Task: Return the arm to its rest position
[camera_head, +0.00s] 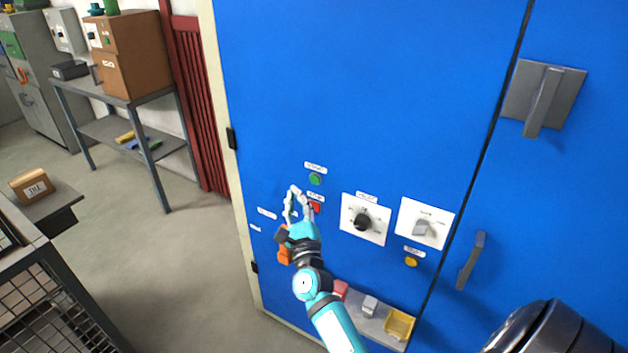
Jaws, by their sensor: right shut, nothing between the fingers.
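My right gripper (297,204) is at the lower left part of a tall blue cabinet (370,95). Its fingers are shut with nothing between them. They overlap the view of a red button (315,207), and I cannot tell whether they touch the panel. My teal and white right arm reaches up to it from the bottom of the picture. A green button (315,179) sits just above. My left gripper does not show.
The cabinet carries a black knob (363,221), a grey switch (421,228), an orange button (411,262) and handles (467,262). A shelf with a yellow bin (399,324) lies below. A metal table (110,99) and open floor (160,255) are at left.

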